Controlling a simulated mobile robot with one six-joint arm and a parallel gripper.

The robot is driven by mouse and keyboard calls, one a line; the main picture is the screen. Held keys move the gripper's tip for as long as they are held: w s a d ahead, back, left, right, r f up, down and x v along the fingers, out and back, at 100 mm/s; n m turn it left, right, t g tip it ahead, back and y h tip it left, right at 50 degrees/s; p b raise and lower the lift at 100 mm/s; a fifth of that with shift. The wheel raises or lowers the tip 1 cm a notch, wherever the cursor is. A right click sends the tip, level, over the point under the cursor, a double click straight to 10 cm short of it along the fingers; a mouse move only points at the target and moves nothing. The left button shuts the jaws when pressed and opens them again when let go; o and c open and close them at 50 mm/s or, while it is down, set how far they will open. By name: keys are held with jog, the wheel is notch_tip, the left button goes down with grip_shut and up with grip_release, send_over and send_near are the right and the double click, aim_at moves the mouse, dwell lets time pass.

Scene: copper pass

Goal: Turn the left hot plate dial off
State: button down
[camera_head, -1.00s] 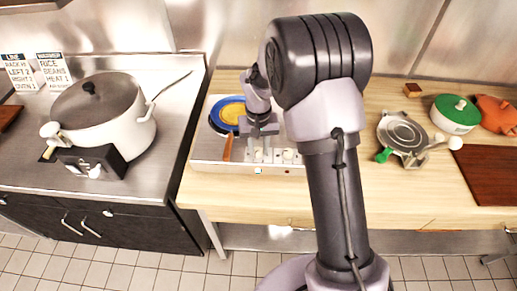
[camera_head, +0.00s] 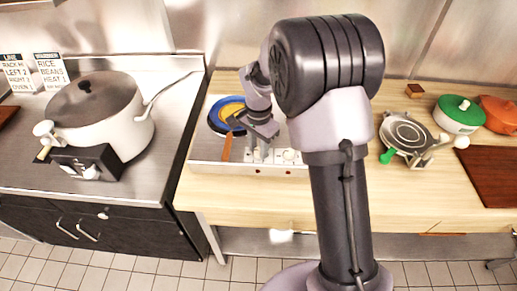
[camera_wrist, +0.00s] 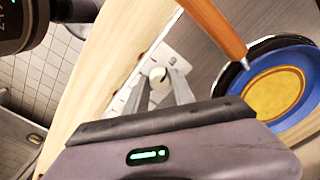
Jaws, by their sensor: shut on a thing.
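The hot plate (camera_head: 205,168) is a low silver unit on the wooden counter, with a pale control strip along its front. My gripper (camera_head: 257,155) reaches down to that strip, at its left dial. In the wrist view my gripper (camera_wrist: 160,88) has its two grey fingers on either side of the round whitish left dial (camera_wrist: 158,75), shut on it. A dark mark shows on the dial's face, but its exact setting is too small to read. The right dial (camera_head: 289,154) shows just right of my gripper in the head view.
A pan with a blue and yellow inside (camera_head: 229,112) sits on the hot plate, its orange-brown handle (camera_wrist: 215,25) close to my gripper. A large lidded pot (camera_head: 120,130) stands left; a green-lidded pot (camera_head: 457,125) stands right.

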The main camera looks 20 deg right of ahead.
aim_at(259, 150)
jog(key=shift+m, duration=0.5)
dwell(0.3)
jog(key=c, duration=1.1)
grip_release()
jog(key=shift+o, duration=0.2)
notch_tip(259, 150, up, 18)
jog(key=p, duration=0.4)
jog(key=shift+f+p, duration=0.25)
jog(key=shift+p, duration=0.15)
